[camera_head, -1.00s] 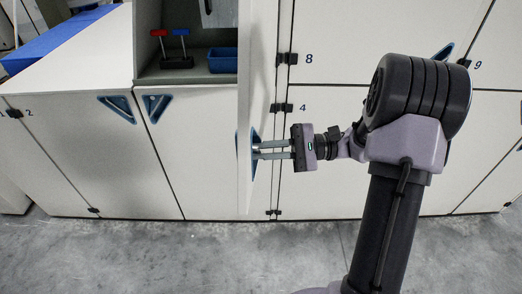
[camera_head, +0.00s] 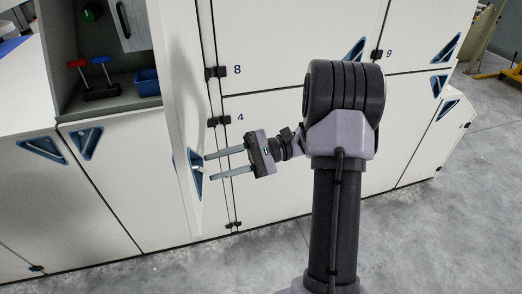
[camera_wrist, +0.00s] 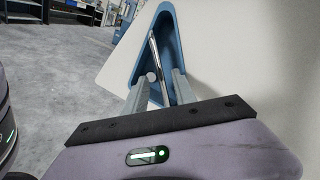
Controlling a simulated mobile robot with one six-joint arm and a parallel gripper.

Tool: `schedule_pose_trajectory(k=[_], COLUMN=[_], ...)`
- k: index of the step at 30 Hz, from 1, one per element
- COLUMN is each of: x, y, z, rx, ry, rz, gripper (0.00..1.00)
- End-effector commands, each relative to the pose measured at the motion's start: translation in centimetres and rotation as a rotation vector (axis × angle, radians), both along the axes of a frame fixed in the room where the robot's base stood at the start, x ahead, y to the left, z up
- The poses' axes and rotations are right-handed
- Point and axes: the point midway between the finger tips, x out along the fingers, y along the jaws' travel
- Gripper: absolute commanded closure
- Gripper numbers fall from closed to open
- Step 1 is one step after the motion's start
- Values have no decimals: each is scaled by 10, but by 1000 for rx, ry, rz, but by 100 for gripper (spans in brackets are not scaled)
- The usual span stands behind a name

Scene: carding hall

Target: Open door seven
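A tall white door (camera_head: 178,110) stands swung open, seen nearly edge-on in the head view, beside the open compartment (camera_head: 125,50). I cannot read a number on it. Its blue triangular recessed handle (camera_head: 194,170) faces my gripper; in the wrist view the handle (camera_wrist: 139,52) shows a metal bar (camera_wrist: 158,72) across it. My gripper (camera_head: 207,166) is at the handle, its two fingers spread apart. In the wrist view the gripper (camera_wrist: 160,85) has a finger on either side of the bar's lower part, with gaps visible; contact is unclear.
Closed doors marked 8 (camera_head: 275,40) and 4 (camera_head: 265,140) stand to the right of the open door. Bare concrete floor (camera_head: 230,270) lies in front.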

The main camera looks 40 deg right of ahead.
Motion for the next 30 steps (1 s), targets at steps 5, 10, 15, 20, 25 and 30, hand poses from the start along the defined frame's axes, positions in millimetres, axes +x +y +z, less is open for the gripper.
schedule_pose_trajectory(k=[5,10,15,20,25,30], x=[-15,-28,-34,-36,-35,-35], y=[-56,-102,-125,-129,-128,-126], z=[3,2,1,0,0,1], rx=[1,-1,0,-1,-1,-8], ry=[2,1,1,0,0,1], rz=[-5,-3,1,-1,0,9], gripper=[67,67,67,67,67,67])
